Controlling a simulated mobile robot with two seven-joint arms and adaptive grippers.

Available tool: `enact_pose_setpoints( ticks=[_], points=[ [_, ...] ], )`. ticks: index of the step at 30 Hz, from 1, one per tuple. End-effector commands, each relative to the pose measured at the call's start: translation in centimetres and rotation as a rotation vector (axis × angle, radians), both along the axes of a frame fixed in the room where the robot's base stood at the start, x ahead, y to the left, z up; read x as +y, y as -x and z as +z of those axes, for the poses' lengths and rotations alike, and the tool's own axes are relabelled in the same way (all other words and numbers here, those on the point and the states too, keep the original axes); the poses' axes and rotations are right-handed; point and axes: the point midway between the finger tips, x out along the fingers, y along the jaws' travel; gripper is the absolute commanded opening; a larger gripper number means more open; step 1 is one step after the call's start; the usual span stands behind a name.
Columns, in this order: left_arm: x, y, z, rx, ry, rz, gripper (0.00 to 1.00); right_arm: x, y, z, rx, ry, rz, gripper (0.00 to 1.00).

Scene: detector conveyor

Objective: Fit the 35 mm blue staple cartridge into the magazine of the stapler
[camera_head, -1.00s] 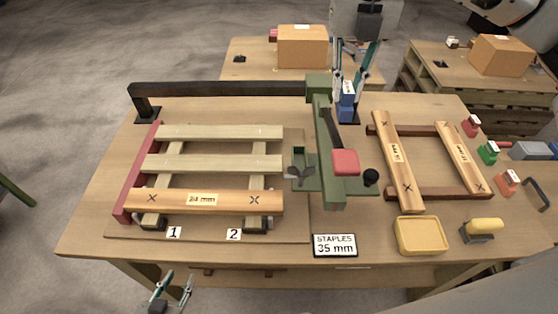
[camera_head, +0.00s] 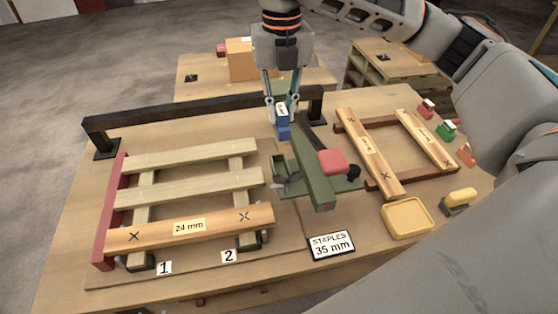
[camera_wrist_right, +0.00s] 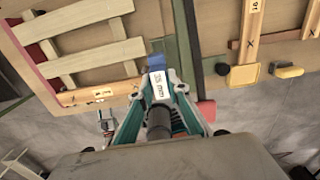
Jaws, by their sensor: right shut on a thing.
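The green stapler (camera_head: 314,182) stands at the middle of the bench, with a red pad (camera_head: 331,162) and a dark lever on top. My right gripper (camera_head: 283,108) is shut on the blue staple cartridge (camera_head: 283,130) and holds it upright at the rear end of the stapler's long green arm. Whether the cartridge touches the stapler cannot be told. In the right wrist view the cartridge's white label (camera_wrist_right: 157,86) reads 35 mm, and its blue end (camera_wrist_right: 156,61) lies beside the green arm (camera_wrist_right: 185,60). My left gripper (camera_wrist_right: 106,120) is small at the left there; its opening is unclear.
A slatted pallet (camera_head: 190,187) marked 24 mm lies left of the stapler, a wooden frame (camera_head: 372,160) right. A black bar (camera_head: 190,112) runs behind the pallet. A yellow tray (camera_head: 408,219) and a STAPLES 35 mm sign (camera_head: 331,245) are at the front.

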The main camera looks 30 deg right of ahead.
Motion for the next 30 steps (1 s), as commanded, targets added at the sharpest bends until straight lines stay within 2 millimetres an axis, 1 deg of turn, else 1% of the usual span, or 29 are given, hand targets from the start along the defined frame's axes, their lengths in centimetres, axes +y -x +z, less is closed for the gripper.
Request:
enact_pose_setpoints(
  ticks=[1,6,9,12,19,25,27,30],
  points=[
    [-0.3,-0.1,-0.2,-0.006,0.005,-0.005,0.33,0.1,0.1,-1.7,0.005,-0.001,0.002,0.0],
    [-0.2,-0.3,-0.9,-0.014,0.003,-0.005,0.33,0.1,0.1,-5.6,0.005,-0.002,0.002,0.0],
    [0.1,-0.3,-1.5,-0.013,-0.002,-0.004,0.33,0.1,0.1,-7.7,0.003,-0.003,0.002,0.0],
    [0.2,-0.2,-2.1,-0.01,-0.004,-0.005,0.33,0.1,0.0,-9.3,0.001,-0.002,0.002,0.0],
    [0.3,0.0,-3.0,-0.001,-0.007,-0.004,0.33,0.1,0.0,-10.9,-0.001,-0.001,0.001,0.0],
    [0.3,0.1,-4.1,0.003,-0.008,-0.004,0.33,0.1,0.0,-13.6,0.0,-0.002,0.001,0.0],
    [0.3,0.1,-4.2,0.004,-0.007,-0.003,0.33,0.1,0.0,-14.1,0.0,-0.001,0.001,0.0],
    [0.3,0.1,-4.2,0.004,-0.007,-0.003,0.33,0.1,-0.1,-14.2,-0.003,-0.001,0.001,0.0]
  ],
)
